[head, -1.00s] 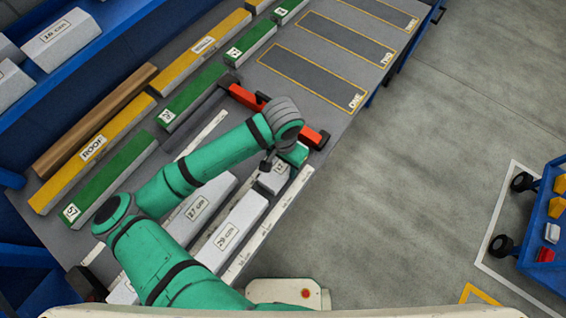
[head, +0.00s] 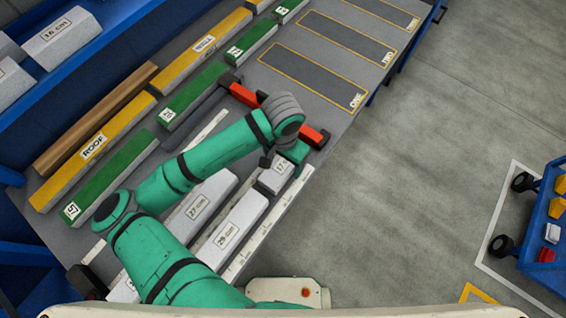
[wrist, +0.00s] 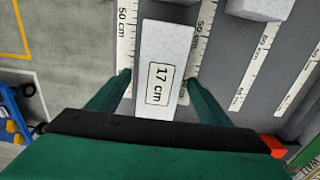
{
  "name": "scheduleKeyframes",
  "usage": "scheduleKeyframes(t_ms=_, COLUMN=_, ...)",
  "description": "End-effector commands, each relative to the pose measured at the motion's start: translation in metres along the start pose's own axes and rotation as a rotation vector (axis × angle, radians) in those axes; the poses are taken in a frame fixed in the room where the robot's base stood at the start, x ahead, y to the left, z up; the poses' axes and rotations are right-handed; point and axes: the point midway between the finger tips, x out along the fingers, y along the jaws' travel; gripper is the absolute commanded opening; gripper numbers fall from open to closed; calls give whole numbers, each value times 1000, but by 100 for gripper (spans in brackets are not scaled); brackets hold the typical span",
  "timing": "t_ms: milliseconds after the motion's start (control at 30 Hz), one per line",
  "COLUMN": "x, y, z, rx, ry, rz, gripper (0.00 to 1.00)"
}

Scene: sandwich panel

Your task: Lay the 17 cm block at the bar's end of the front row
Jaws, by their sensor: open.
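The pale 17 cm block (head: 273,182) lies flat in the front row, between the rulers, on the red bar's side of the 29 cm block (head: 238,222). In the wrist view the 17 cm block (wrist: 165,50) points away from me with its label showing. My gripper (wrist: 157,80) is open, one finger on each side of the block's near part. A gap shows at the left finger; the right finger is very close to the block. In the head view my gripper (head: 290,160) partly hides the block's bar end. The red bar (head: 310,135) crosses the rows; my wrist covers its middle.
The 27 cm block (head: 210,192) lies in the row behind. Green and yellow pieces, including the yellow ROOF piece (head: 110,130), lie farther back. Marked dark slots (head: 310,80) lie beyond the bar. A blue cart (head: 550,215) stands at right; floor between is clear.

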Motion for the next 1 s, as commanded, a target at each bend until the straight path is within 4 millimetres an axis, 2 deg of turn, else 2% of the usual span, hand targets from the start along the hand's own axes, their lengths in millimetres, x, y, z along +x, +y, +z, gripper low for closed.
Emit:
scheduleKeyframes(t_ms=300, x=-60, y=0, z=0, rx=3, ry=1, rz=-4, gripper=72)
scheduleKeyframes(t_ms=500, x=-82, y=-1, z=0, rx=1, ry=0, rz=-2, gripper=72)
scheduleKeyframes(t_ms=867, x=-88, y=-1, z=1, rx=-1, ry=1, rz=-1, gripper=72)
scheduleKeyframes(t_ms=1000, x=-85, y=-13, z=2, rx=-30, ry=31, rz=-4, gripper=72)
